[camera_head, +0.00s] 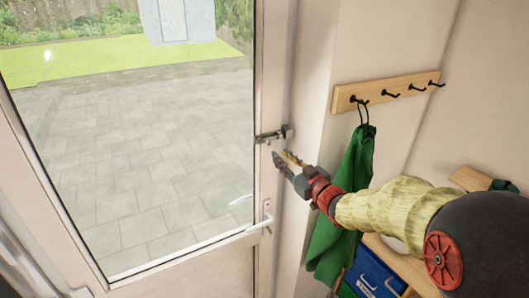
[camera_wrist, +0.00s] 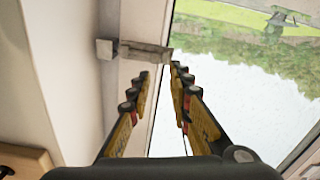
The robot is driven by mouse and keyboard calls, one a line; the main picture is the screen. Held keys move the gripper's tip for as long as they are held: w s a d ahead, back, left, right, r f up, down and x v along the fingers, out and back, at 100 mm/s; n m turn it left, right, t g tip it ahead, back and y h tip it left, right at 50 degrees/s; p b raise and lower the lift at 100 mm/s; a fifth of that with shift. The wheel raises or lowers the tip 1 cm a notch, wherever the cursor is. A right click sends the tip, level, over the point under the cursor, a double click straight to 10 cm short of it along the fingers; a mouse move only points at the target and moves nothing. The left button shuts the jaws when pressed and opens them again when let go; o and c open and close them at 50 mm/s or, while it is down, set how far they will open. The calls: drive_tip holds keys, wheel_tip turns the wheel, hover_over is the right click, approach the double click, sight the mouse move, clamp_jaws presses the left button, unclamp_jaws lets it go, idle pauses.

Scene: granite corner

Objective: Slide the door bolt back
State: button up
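The door bolt (camera_head: 268,137) is a small metal bar high on the door's right edge, reaching to a square keeper (camera_head: 287,131) on the frame. In the wrist view the bolt (camera_wrist: 145,52) lies just beyond my fingertips, with its keeper (camera_wrist: 105,48) to the left. The glazed door (camera_head: 264,85) appears closed. My gripper (camera_head: 284,160) is a little below the bolt in the head view. In the wrist view my gripper (camera_wrist: 158,70) is open, with a clear gap between its fingers and nothing held. Whether a fingertip touches the bolt I cannot tell.
A door handle (camera_head: 266,217) sits lower on the door. A wooden hook rail (camera_head: 385,90) on the right wall carries a green cloth (camera_head: 340,205). Below is a blue crate (camera_head: 374,276) by a wooden bench. The space left of my gripper is the door's glass.

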drive_tip(key=v, duration=0.2)
drive_tip(key=shift+s+d, duration=0.15)
drive_tip(key=shift+s, duration=0.05)
drive_tip(key=d+f+m+g+h, duration=0.2)
drive_tip(key=d+f+h, duration=0.3)
drive_tip(key=f, duration=0.5)
drive_tip(key=s+d+f+m+g+h+b, duration=0.2)
drive_tip(key=s+d+f+m+g+h, duration=0.15)
drive_tip(key=s+d+f, duration=0.4)
drive_tip(key=s+d+f+m+g+b, duration=0.2)
drive_tip(key=s+b, duration=0.5)
drive_tip(key=s, duration=0.8)
drive_tip(key=s+d+f+m+g+h+b, duration=0.1)
drive_tip(key=s+b, duration=0.7)
drive_tip(key=s, duration=0.8)
wheel_tip(320, 180, down, 2)
drive_tip(key=d+m, duration=0.1)
drive_tip(key=d, duration=0.2)
drive_tip(key=shift+g, duration=0.35)
